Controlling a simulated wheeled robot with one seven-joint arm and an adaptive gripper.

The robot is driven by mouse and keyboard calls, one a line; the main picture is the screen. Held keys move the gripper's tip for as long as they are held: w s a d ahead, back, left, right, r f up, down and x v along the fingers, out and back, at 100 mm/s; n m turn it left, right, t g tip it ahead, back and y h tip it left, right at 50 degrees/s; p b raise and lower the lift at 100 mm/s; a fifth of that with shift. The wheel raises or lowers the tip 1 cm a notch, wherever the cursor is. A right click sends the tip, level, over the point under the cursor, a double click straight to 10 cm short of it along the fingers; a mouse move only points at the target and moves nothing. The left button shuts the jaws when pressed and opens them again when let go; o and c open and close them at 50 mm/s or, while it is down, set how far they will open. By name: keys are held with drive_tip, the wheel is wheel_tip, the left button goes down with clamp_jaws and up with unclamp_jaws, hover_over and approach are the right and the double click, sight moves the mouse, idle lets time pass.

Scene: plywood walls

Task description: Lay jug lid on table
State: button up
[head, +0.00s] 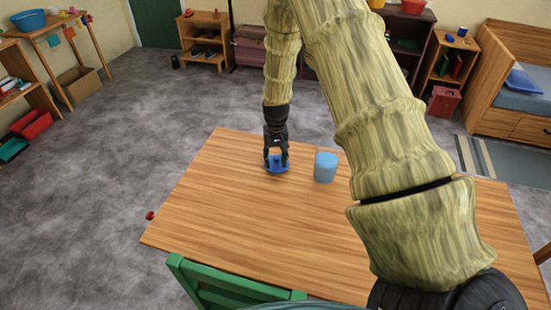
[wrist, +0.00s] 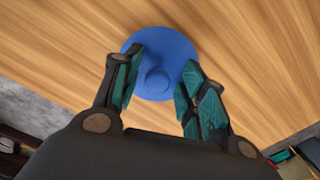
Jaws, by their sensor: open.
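The blue jug lid (head: 277,168) lies on the wooden table (head: 240,215) near its far edge. In the wrist view the lid (wrist: 160,50) is a round disc with a raised knob in its middle. My gripper (head: 277,156) is right above the lid, pointing down. In the wrist view its two fingers (wrist: 158,85) are apart on either side of the knob, with visible gaps to it. A pale blue translucent jug (head: 325,168) stands upright on the table just right of the lid; its top appears open.
A green chair (head: 230,285) stands at the table's near side. The left and front parts of the tabletop are bare. My arm hides part of the table's right side. A small red object (head: 150,215) is beside the table's left edge.

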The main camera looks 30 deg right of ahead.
sight(276, 157)
wheel_tip(276, 157, up, 12)
drive_tip(key=b, duration=0.2)
drive_tip(key=shift+b, duration=0.3)
drive_tip(key=shift+r, duration=0.1)
idle(0.4)
